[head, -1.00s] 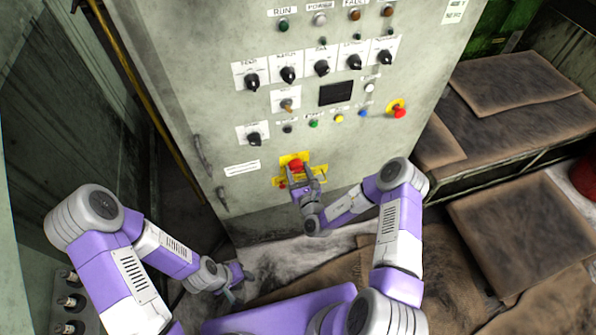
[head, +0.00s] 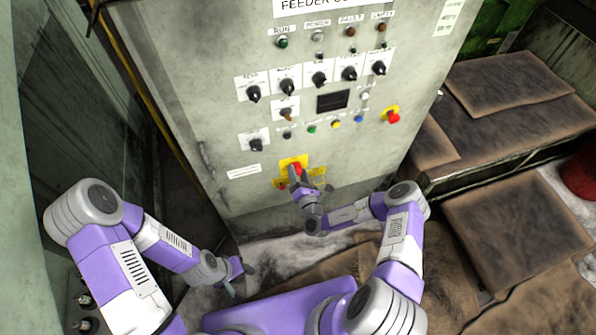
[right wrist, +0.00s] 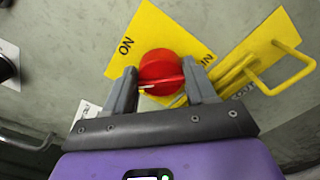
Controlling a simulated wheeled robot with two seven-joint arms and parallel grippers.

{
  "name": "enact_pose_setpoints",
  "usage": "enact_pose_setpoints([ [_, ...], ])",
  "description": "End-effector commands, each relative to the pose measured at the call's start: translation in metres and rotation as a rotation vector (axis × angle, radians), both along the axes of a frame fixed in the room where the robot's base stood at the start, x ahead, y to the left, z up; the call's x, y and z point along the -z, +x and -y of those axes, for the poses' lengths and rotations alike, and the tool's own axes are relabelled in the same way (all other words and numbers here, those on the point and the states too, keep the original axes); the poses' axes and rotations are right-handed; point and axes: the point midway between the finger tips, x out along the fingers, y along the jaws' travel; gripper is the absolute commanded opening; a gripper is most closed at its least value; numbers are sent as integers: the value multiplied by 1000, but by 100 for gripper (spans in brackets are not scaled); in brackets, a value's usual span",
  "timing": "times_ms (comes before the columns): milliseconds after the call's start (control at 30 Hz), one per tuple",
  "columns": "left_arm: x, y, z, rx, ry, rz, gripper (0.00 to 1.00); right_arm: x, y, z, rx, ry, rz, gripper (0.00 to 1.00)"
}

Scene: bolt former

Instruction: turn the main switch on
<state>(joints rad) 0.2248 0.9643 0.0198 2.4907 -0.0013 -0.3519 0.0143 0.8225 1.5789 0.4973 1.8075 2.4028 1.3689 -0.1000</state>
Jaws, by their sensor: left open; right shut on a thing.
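The main switch is a red round knob (head: 297,168) with a raised bar, on a yellow plate (head: 285,163) low on the grey cabinet front. In the right wrist view the red knob (right wrist: 160,70) sits between my two fingers, against the yellow plate (right wrist: 150,32) with "ON" at its upper left. My right gripper (head: 298,178) is shut on the knob's bar; it also shows in the right wrist view (right wrist: 160,85). The fingers hide part of the lower plate. My left gripper (head: 241,279) is open and empty, low beside the cabinet.
Above are black selector knobs (head: 319,79), a small display (head: 333,101), coloured buttons and a red emergency stop (head: 392,116). Brown padded benches (head: 520,225) stand to the right.

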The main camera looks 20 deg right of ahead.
Motion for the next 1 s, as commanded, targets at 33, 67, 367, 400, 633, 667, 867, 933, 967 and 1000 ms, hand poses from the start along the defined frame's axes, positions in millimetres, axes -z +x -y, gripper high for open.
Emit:
enact_pose_setpoints([
  [33,-4,0,0,0,0,0,43,0,-1,0,1,46,-6,25],
  [67,-5,0,0,0,0,0,43,0,-1,0,0,74,-7,25],
  [367,-13,0,0,0,0,0,43,3,-1,0,0,358,-16,25],
  [400,-14,0,0,0,0,0,43,3,-1,1,0,395,-19,25],
  [633,-17,0,0,0,0,0,43,4,-1,0,-2,586,-24,25],
  [667,-17,0,0,0,0,0,43,4,-1,0,-2,607,-24,25],
  [867,-18,0,0,0,0,0,43,5,-1,0,-2,721,-29,25],
  [933,-18,0,0,0,0,0,43,5,-1,0,-3,750,-29,25],
  [967,-18,0,0,0,0,0,43,5,0,0,-3,761,-30,25],
  [1000,-19,0,0,0,0,0,43,5,0,0,-3,773,-30,25],
])
